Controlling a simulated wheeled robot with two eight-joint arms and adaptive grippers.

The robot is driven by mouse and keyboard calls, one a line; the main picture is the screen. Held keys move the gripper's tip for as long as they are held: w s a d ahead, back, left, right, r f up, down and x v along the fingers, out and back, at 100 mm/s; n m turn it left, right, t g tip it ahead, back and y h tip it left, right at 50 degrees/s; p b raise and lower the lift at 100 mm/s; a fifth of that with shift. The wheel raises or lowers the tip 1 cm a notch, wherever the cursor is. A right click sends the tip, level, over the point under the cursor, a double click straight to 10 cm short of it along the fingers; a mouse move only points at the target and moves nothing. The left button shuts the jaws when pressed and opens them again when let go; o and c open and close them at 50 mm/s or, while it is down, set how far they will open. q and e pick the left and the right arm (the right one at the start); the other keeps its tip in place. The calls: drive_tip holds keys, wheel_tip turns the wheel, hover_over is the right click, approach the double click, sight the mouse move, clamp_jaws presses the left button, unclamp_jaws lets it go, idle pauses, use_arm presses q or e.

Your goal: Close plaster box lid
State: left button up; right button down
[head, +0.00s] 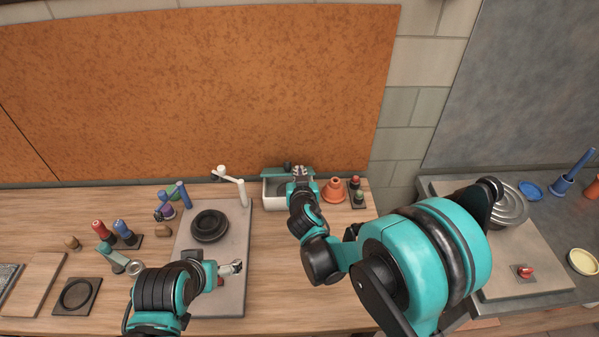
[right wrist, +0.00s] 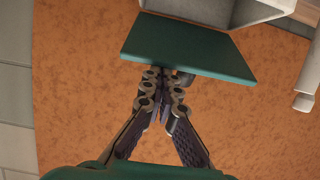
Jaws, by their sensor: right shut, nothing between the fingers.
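The plaster box (head: 270,196) is a pale open-topped box at the back of the wooden bench. Its teal lid (head: 272,173) stands raised at the box's rear side. The right wrist view shows the lid (right wrist: 190,47) as a flat green panel, with part of the pale box (right wrist: 215,10) beyond it. My right gripper (head: 299,170) is shut and empty, over the box's right part; in the right wrist view its fingertips (right wrist: 162,75) are at the lid's edge, and I cannot tell whether they touch. My left gripper (head: 236,267) is over the grey board, its jaws too small to read.
A terracotta pot (head: 335,190) and small bottles (head: 355,184) stand just right of the box. A grey board (head: 215,290) with a dark round piece (head: 209,226) and a pale jointed stand (head: 242,190) is to the left. An orange wall panel (head: 200,90) rises behind.

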use_arm(q)
drive_tip(key=shift+f+b, duration=2.95)
drive_tip(key=shift+f, duration=0.55)
use_arm(e)
drive_tip(key=s+f, duration=0.3)
drive_tip(key=f, duration=0.3)
drive_tip(key=shift+f, duration=0.35)
drive_tip(key=shift+s, duration=0.1)
